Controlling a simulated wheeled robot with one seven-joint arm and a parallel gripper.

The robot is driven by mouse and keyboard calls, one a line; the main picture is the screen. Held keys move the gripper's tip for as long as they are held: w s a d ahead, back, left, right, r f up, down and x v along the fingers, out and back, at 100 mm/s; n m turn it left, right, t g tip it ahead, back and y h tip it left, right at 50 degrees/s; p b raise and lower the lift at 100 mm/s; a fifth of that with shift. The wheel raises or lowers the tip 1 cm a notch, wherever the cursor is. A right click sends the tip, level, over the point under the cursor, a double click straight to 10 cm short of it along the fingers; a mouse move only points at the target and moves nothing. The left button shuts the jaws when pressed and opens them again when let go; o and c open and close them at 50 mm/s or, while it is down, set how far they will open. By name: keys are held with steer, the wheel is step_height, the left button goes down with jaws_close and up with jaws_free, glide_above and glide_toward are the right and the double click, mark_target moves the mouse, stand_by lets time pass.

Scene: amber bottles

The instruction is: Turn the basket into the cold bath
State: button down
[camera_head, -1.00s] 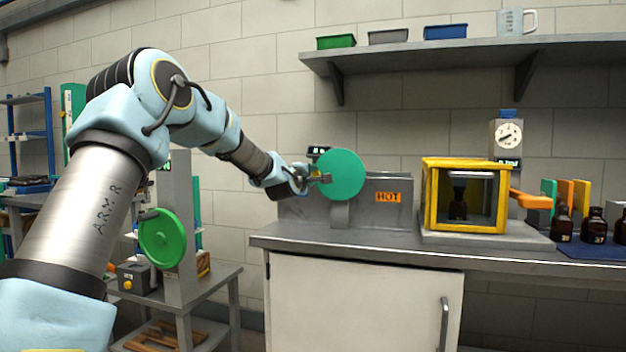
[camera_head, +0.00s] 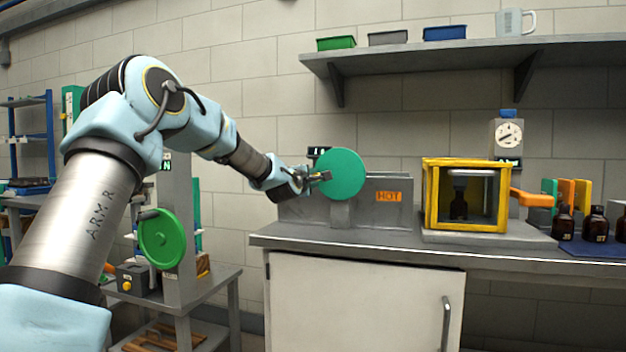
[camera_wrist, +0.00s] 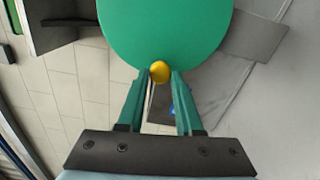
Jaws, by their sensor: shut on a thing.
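A teal-green disc (camera_head: 341,174) stands upright at the front of a grey bath unit (camera_head: 390,189). An orange label reading HOT (camera_head: 388,196) is on the unit's right part. My gripper (camera_head: 322,177) is at the left edge of the disc. In the wrist view the disc (camera_wrist: 165,30) fills the top middle, and a yellow knob (camera_wrist: 160,71) sits near its rim. My gripper's fingertips (camera_wrist: 160,78) are closed around that knob. The basket and the inside of the bath are hidden; I see no cold label.
A yellow-framed box (camera_head: 466,195) with a dark bottle inside stands right of the bath, an orange handle (camera_head: 531,199) jutting from its side. Brown bottles (camera_head: 595,224) stand at far right. A shelf (camera_head: 470,53) overhangs the bench. A green wheel (camera_head: 162,238) is on the left stand.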

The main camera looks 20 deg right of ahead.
steer(key=c, duration=0.6)
jaws_free()
steer(key=b+v, duration=0.1)
steer(key=v, duration=0.9)
steer(key=shift+s+a+b, duration=0.25)
steer(key=shift+s+b, duration=0.1)
steer(key=shift+b, duration=0.05)
